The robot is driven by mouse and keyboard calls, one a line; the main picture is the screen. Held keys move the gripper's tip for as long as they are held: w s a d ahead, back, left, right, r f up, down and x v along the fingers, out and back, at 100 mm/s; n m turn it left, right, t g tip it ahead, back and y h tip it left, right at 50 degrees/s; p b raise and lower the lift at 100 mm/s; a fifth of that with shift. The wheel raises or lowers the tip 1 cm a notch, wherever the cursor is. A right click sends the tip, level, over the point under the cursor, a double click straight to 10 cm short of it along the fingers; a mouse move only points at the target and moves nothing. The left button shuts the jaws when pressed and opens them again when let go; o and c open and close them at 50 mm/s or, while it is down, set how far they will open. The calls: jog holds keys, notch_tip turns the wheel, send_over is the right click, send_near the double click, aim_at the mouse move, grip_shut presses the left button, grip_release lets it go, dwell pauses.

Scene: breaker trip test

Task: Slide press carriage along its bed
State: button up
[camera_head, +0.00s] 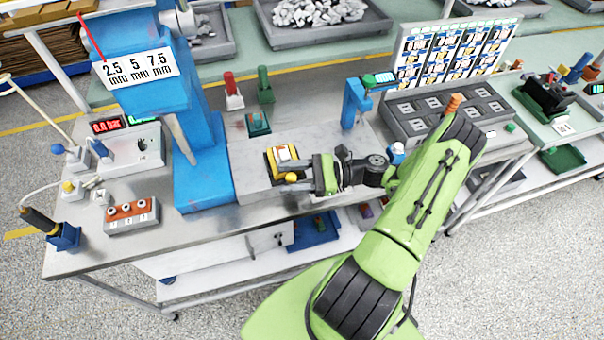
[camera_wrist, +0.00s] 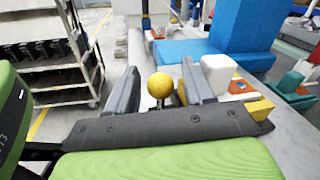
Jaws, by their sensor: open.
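The yellow press carriage (camera_head: 272,160), with a white and orange part on top, sits on the grey bed (camera_head: 248,178) to the right of the blue press column (camera_head: 205,160). Its yellow ball knob (camera_head: 291,177) faces the front of the bench. My gripper (camera_head: 300,176) reaches the knob from the right. In the wrist view the yellow ball knob (camera_wrist: 160,85) stands between the two spread fingers of my gripper (camera_wrist: 160,72), with a visible gap on the left side. Whether the right finger touches it I cannot tell. The carriage's yellow edge (camera_wrist: 260,108) shows at the right.
A blue post (camera_head: 353,103) stands behind my wrist. A grey tray (camera_head: 440,115) lies to the right, and a red-and-grey switch box (camera_head: 131,215) is at the front left. The bed between carriage and press column looks clear.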

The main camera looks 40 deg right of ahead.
jog(key=shift+d, duration=0.1)
jog(key=v, duration=1.5)
jog(key=shift+s+d, duration=0.2)
jog(key=shift+d, duration=0.05)
